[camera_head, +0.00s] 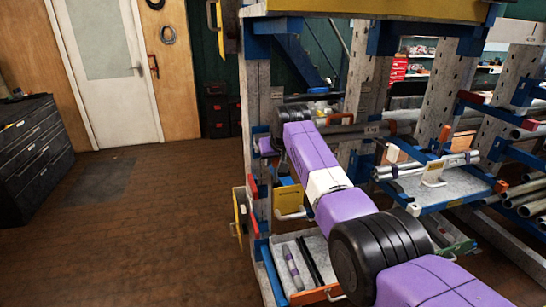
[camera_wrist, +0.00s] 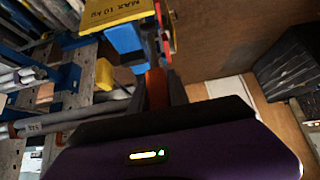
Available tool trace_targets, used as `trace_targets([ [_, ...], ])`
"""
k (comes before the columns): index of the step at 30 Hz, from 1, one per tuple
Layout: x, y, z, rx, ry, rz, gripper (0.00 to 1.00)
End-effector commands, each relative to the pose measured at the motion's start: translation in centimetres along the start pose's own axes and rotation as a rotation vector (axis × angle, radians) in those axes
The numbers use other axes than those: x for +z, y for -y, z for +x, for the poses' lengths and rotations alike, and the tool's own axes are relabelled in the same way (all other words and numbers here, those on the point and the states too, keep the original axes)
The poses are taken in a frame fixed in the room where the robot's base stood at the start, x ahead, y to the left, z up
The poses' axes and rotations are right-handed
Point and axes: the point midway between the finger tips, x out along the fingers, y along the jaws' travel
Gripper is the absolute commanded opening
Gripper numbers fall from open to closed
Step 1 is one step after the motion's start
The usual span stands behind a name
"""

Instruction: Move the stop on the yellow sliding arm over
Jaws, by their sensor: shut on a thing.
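In the wrist view my gripper (camera_wrist: 161,76) has its dark fingers shut on an upright orange-red piece (camera_wrist: 157,90), which appears to be the stop. Above it, a yellow block marked "MAX 10 kg" (camera_wrist: 117,12) with a blue part (camera_wrist: 124,39) below lies to the left of the fingers; it appears to be the yellow sliding arm. A red edge (camera_wrist: 168,32) shows just beyond the fingertips. In the head view my purple arm reaches to the rack's left post, and my fingers and the held piece are hidden.
A metal rack post (camera_head: 257,90) stands close by the arm's far end. Rack trays (camera_head: 455,186) with pipes fill the right. A yellow plate (camera_head: 290,198) and a red part (camera_head: 253,191) sit low by the post. The brown floor (camera_head: 150,230) at left is clear, with a black drawer cabinet (camera_head: 33,145) beyond.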

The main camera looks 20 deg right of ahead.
Motion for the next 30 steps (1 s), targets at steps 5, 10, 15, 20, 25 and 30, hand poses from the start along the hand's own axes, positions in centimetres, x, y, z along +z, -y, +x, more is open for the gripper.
trace_targets([
  [5,0.1,0.0,0.1,0.0,0.001,0.0,0.0],
  [10,0.1,0.0,0.1,0.0,0.0,0.0,0.3],
  [15,0.1,0.0,0.1,0.0,0.0,0.0,0.44],
  [20,0.0,0.0,0.1,0.0,-0.001,0.0,0.44],
  [25,0.0,0.0,-0.2,0.0,-0.001,0.0,0.44],
  [30,0.0,0.0,-1.4,0.0,-0.004,0.0,0.44],
])
